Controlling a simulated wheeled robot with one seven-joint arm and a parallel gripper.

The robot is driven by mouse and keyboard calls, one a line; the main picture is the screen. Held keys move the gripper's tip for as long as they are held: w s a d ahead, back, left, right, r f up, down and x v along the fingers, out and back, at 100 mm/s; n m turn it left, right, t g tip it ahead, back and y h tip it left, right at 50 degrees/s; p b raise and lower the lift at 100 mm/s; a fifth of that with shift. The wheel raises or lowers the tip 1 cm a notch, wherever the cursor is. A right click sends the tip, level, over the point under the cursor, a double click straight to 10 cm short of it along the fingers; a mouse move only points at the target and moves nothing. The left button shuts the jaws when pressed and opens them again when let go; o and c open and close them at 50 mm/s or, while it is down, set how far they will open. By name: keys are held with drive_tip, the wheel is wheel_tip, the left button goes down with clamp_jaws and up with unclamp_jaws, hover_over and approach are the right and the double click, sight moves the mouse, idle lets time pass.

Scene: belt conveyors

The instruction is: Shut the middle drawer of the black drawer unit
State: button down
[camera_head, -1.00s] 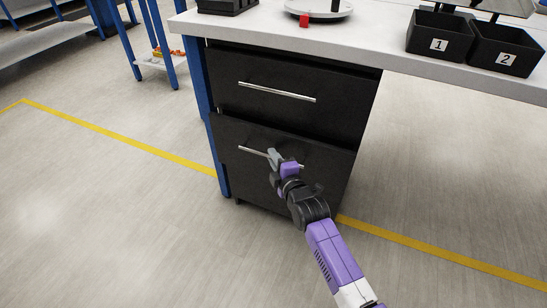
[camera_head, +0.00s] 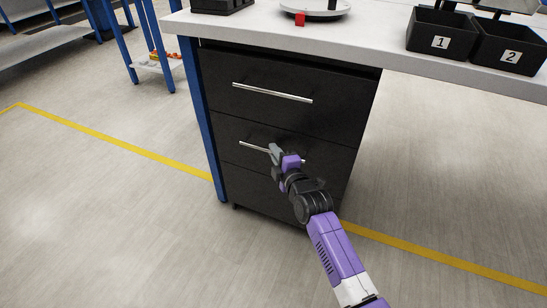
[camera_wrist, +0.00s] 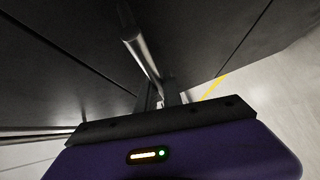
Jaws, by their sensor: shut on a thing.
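The black drawer unit (camera_head: 290,62) stands under the white bench. Its middle drawer (camera_head: 232,130) has a front that looks level with the drawers above and below. My gripper (camera_head: 275,153) is at the silver bar handle (camera_head: 252,147) of this drawer, right of the handle's middle, and is shut on it. In the wrist view the handle (camera_wrist: 144,54) runs down between the fingers of my gripper (camera_wrist: 162,92), close to the dark drawer front (camera_wrist: 198,35). The gripper partly hides the handle and the front behind it.
The top drawer, with its own handle (camera_head: 272,92), looks closed. A blue bench leg (camera_head: 200,125) stands along the unit's left side. Floor in front is clear.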

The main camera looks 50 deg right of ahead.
drive_tip(key=shift+d, duration=0.25)
drive_tip(key=c, duration=1.5)
unclamp_jaws()
drive_tip(key=shift+p+v, duration=0.65)
drive_tip(key=shift+v, duration=3.3)
drive_tip(key=shift+w, duration=0.1)
